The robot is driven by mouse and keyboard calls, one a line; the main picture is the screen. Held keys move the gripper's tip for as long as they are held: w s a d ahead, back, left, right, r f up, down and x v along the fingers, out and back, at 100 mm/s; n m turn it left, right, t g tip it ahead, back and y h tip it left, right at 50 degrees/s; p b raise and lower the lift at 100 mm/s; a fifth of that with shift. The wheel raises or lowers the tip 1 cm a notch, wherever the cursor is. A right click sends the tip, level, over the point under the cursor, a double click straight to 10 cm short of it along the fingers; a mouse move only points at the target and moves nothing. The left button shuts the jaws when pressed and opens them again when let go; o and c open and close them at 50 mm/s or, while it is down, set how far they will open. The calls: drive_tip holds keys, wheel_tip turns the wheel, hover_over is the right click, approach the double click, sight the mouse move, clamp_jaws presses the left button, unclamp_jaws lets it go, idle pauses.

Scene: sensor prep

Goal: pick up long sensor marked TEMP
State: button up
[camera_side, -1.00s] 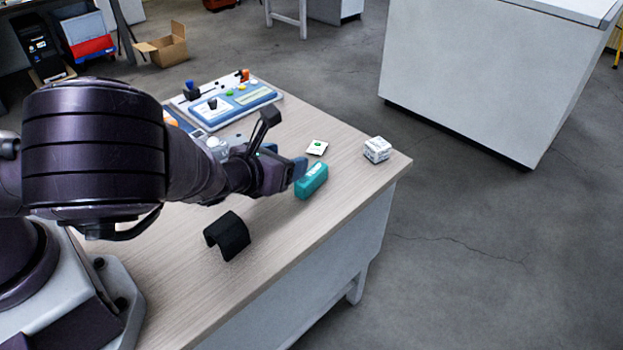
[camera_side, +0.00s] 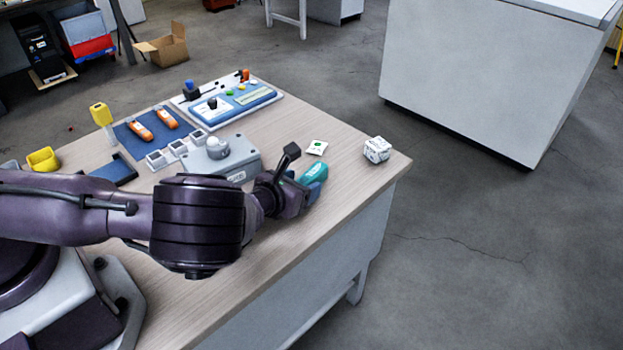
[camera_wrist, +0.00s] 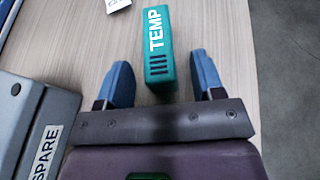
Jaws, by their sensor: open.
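The long teal sensor marked TEMP (camera_wrist: 158,50) lies on the table in the wrist view, its near end between the tips of my open fingers. My gripper (camera_wrist: 163,82) is open, with one blue finger on each side of the sensor and a gap to it on both sides. In the side view the teal sensor (camera_side: 314,172) is partly hidden behind my gripper (camera_side: 308,192), near the table's right edge. From these views I cannot tell the exact height of the fingers above the table.
A grey box marked SPARE (camera_wrist: 42,135) is close on the left in the wrist view. A white card (camera_side: 316,147) and a small white printed box (camera_side: 376,149) lie beyond the sensor. Orange sensors (camera_side: 140,131) lie on a blue mat. The table edge is close on the right.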

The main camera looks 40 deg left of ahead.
drive_tip(key=shift+x, duration=1.3)
drive_tip(key=c, duration=1)
drive_tip(key=shift+r, duration=0.1)
